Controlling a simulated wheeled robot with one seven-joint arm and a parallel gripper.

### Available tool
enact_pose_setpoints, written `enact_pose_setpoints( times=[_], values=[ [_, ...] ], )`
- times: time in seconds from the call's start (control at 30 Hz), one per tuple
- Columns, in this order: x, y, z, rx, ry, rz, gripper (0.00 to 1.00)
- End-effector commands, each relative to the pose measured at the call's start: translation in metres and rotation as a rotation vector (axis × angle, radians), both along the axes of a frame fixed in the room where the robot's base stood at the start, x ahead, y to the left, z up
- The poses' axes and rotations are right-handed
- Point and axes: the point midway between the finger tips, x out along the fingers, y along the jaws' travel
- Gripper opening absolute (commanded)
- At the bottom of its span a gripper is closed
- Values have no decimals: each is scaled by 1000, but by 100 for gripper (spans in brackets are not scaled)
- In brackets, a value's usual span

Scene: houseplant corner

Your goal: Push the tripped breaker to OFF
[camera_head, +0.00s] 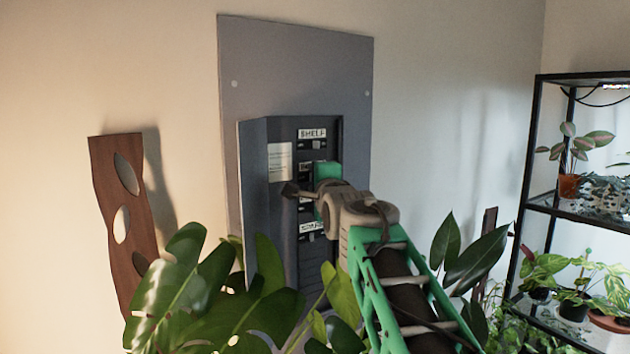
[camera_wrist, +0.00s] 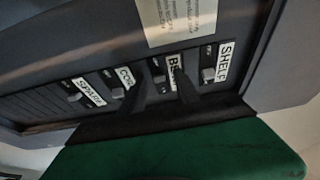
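The dark breaker panel (camera_head: 262,190) is mounted on a grey backboard on the wall. In the wrist view a row of breakers has white labels: SHELF (camera_wrist: 224,62), one starting with B (camera_wrist: 175,70), one that looks like COOL (camera_wrist: 126,78), and SPARE (camera_wrist: 88,92). The B label is partly covered by a finger. Small grey toggles sit beside the labels, among them the B breaker's toggle (camera_wrist: 158,77). I cannot tell which is tripped. My gripper (camera_wrist: 160,88) is at the panel front, its two dark fingers apart around the B breaker; contact is unclear. It also shows in the head view (camera_head: 292,190).
A large-leaved plant (camera_head: 215,300) stands in front of the panel's lower part. A wooden board with holes (camera_head: 122,215) is on the wall at left. A black shelf rack (camera_head: 530,150) with several potted plants stands at right. A paper notice (camera_head: 280,162) is on the panel.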

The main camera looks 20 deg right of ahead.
Motion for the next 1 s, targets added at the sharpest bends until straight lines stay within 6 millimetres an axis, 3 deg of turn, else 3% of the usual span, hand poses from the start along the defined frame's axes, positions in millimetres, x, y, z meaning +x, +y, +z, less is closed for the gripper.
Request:
enact_pose_setpoints(
  times=[0.23,0.6,1.0],
  values=[
    [-9,1,-2,0,-2,-1,38],
    [-73,10,-2,-1,-1,-1,38],
    [-77,11,0,0,0,0,38]
  ],
)
